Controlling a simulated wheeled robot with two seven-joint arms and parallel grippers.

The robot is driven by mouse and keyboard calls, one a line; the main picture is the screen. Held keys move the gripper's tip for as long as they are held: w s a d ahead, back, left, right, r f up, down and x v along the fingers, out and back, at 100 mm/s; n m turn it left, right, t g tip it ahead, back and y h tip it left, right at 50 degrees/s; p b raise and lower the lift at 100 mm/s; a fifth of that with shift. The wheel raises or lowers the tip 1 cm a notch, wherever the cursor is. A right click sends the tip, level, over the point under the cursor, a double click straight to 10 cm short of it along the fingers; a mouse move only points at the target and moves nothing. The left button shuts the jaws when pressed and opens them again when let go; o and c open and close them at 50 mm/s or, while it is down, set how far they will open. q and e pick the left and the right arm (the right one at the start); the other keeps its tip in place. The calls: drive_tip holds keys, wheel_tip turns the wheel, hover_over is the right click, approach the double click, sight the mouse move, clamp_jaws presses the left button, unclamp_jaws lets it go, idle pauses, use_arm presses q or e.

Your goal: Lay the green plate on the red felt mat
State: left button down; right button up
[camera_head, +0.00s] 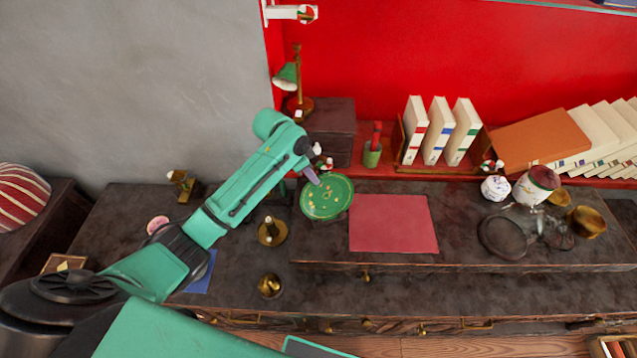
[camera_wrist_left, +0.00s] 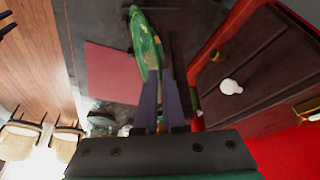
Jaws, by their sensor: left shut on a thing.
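The green plate (camera_head: 327,197), with small light patterns on its face, is just left of the red felt mat (camera_head: 392,224) in the head view. My left gripper (camera_head: 311,176) is shut on the plate's far rim. The left wrist view shows the plate (camera_wrist_left: 146,42) nearly edge-on between the fingertips (camera_wrist_left: 160,76), with the mat (camera_wrist_left: 110,72) beside it. I cannot tell how far the plate is above the dark surface. The mat lies flat, with nothing on it. My right gripper is not in view.
A brass candlestick (camera_head: 270,232) stands left of the plate. A green cup (camera_head: 372,154) and upright books (camera_head: 437,130) are behind the mat.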

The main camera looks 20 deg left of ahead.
use_arm(q)
drive_tip(key=shift+w+r+b, duration=0.1)
drive_tip(key=shift+r+b, duration=0.2)
drive_tip(key=shift+s+a+r+b, duration=0.15)
drive_tip(key=shift+s+a+b, duration=0.1)
drive_tip(key=shift+b, duration=0.05)
drive_tip(key=s+a+b, duration=0.6)
drive_tip(key=s+a, duration=0.5)
drive_tip(key=a, duration=0.2)
drive_tip(key=shift+r, duration=0.25)
drive_tip(key=shift+s+a, duration=0.1)
